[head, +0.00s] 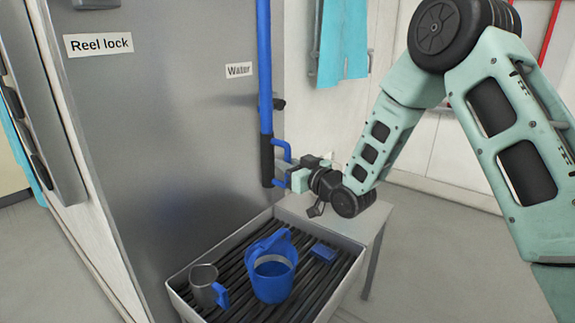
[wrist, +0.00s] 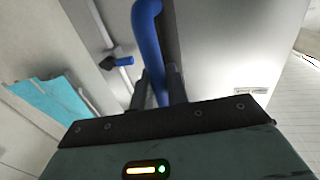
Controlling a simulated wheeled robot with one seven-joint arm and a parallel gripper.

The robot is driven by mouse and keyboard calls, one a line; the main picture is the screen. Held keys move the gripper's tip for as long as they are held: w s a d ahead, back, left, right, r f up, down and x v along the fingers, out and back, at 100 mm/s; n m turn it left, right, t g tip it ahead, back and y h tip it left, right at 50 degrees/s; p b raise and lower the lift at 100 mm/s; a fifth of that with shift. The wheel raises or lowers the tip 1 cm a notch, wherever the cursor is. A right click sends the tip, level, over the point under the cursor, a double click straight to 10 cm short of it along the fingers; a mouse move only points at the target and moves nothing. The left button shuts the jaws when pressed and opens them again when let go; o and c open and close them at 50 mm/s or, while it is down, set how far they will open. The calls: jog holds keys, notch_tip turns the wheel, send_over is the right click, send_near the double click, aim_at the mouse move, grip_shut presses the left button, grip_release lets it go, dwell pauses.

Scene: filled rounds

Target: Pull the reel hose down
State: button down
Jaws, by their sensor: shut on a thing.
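The blue reel hose (head: 265,80) hangs down along the grey panel's edge, below the "Water" label (head: 239,70). Its lower end has a dark sleeve (head: 267,160) and a blue handle loop on its right side. My gripper (head: 284,174) is at this lower end, shut on the blue handle. In the wrist view, a blue bar (wrist: 150,50) runs down between the two dark fingers (wrist: 160,88). The exact contact is partly hidden by the gripper body.
Below is a tray (head: 335,285) with a dark slatted floor, holding a blue jug (head: 271,280), a metal cup (head: 203,286) and a blue block (head: 322,252). A "Reel lock" label (head: 99,44) is at upper left. A turquoise cloth (head: 342,45) hangs behind.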

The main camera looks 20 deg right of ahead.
notch_tip(320, 180, down, 5)
jog(key=b, duration=0.3)
jog(key=c, duration=1.5)
grip_release()
jog(key=shift+r, duration=0.1)
jog(key=shift+o, duration=0.2)
jog(key=p+v, duration=0.4)
jog(key=v, duration=1.1)
jog(key=shift+r, duration=0.4)
